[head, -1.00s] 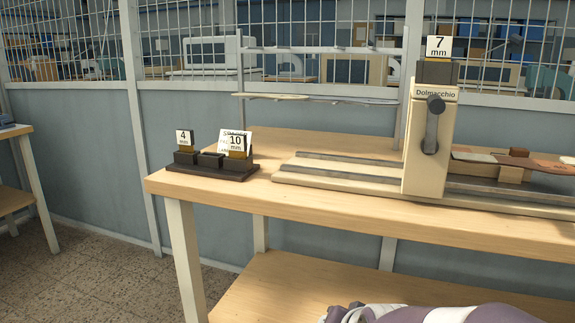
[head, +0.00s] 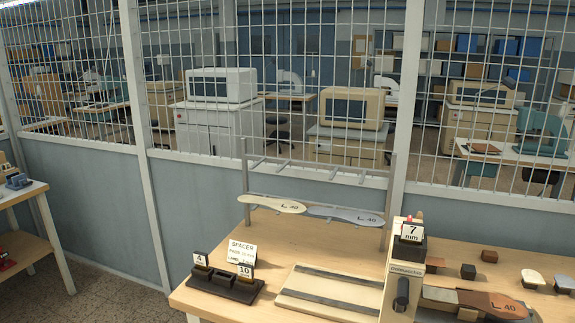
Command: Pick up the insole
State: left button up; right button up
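A cream insole (head: 275,203) marked L 40 lies on the rack (head: 387,200) at the back of the bench. A grey-blue insole (head: 345,215), also marked L 40, lies beside it on the right. Neither of my grippers is in view.
The stamping machine (head: 404,278) carries a 7 mm block. A dark holder (head: 222,286) with 4 mm and 10 mm blocks stands at the left. Several small blocks lie on the bench (head: 330,249) at the right. A mesh fence (head: 200,176) stands behind.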

aim_at(498, 307)
jog(key=z, duration=1.3)
